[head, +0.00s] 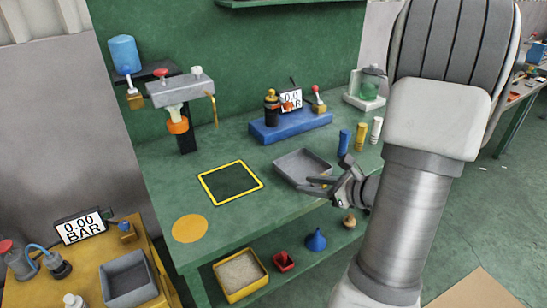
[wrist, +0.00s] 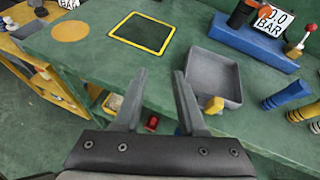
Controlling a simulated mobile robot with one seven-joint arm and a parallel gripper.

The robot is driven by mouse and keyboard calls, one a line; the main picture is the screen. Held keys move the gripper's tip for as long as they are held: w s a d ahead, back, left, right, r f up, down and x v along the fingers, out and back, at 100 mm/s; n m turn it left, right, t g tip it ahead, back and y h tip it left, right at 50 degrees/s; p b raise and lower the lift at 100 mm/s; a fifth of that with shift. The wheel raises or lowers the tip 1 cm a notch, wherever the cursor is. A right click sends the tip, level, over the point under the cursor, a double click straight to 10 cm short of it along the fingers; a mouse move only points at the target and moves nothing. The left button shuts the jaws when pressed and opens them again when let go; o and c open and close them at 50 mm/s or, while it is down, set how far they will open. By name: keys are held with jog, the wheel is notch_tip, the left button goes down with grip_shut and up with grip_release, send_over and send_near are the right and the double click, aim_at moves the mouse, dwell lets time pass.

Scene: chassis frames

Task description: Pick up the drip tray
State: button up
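The drip tray appears to be the shallow grey square tray on the green bench, seen in the head view (head: 303,160) and the wrist view (wrist: 225,68). A small yellow block or tab (wrist: 214,105) shows at its near edge.
A yellow-outlined dark square (head: 231,182) and a yellow disc (head: 190,228) mark the bench left of the tray. A blue gauge block (head: 290,125) stands behind it, and several coloured cylinders (head: 360,138) stand to its right. A deeper grey bin (head: 129,280) sits on the yellow table.

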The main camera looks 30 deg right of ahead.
jog(key=s+d+f+m+t+h, duration=0.1)
jog(key=d+f+m+h, duration=0.15)
jog(key=d, duration=0.25)
jog(key=b, duration=0.2)
send_near(289, 176)
jog(key=shift+m, duration=0.45)
jog(key=x, duration=1)
jog(key=shift+w, duration=0.1)
jog(key=shift+y, duration=0.25)
grip_shut()
jog(key=shift+d, duration=0.1)
